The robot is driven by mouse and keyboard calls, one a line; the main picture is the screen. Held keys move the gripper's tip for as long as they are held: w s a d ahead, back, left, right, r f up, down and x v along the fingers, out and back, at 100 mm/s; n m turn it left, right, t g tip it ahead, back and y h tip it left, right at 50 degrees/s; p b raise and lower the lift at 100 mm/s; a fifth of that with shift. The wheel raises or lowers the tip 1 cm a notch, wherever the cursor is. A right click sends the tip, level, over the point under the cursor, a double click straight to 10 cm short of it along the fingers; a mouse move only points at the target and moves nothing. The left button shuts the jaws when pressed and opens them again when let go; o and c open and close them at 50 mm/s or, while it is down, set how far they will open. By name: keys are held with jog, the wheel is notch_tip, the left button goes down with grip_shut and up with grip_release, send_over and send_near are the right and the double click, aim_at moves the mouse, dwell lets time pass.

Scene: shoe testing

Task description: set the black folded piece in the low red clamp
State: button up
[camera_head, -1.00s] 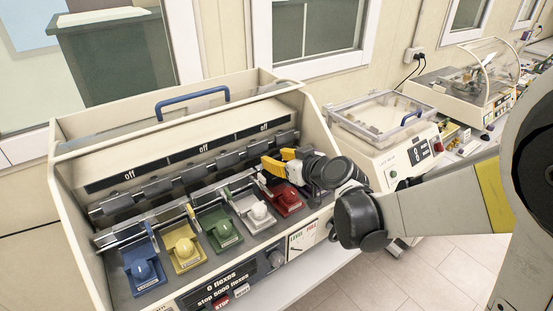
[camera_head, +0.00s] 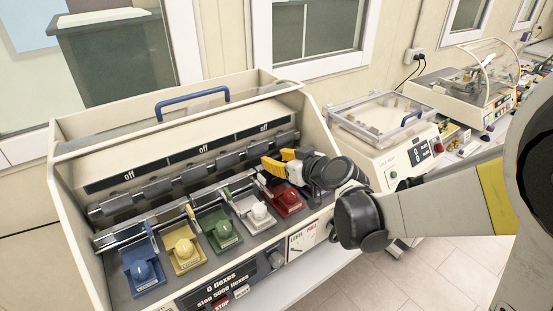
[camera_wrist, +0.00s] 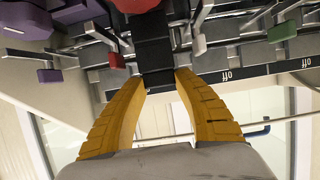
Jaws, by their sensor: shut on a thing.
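My gripper (camera_wrist: 159,76) has yellow fingers and is shut on the black folded piece (camera_wrist: 154,55), a dark strip between its fingertips in the wrist view. The strip runs up toward the low red clamp, whose red part (camera_wrist: 135,4) is at the top edge there. In the head view my gripper (camera_head: 277,164) is just behind and above the low red clamp (camera_head: 288,203), at the right of the row. The black piece is hard to make out there. I cannot tell whether it touches the clamp.
White (camera_head: 260,216), green (camera_head: 222,233), yellow (camera_head: 184,252) and blue (camera_head: 142,270) low clamps stand to the left in the machine. A purple part (camera_wrist: 47,75) shows in the wrist view. Metal upper clamps and bars are close around the fingers. The machine's side wall (camera_head: 312,130) is at right.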

jog(key=shift+f+b, duration=1.65)
jog(key=o, duration=1.2)
jog(key=shift+c, duration=0.2)
jog(key=v, duration=1.2)
jog(key=shift+a, duration=0.1)
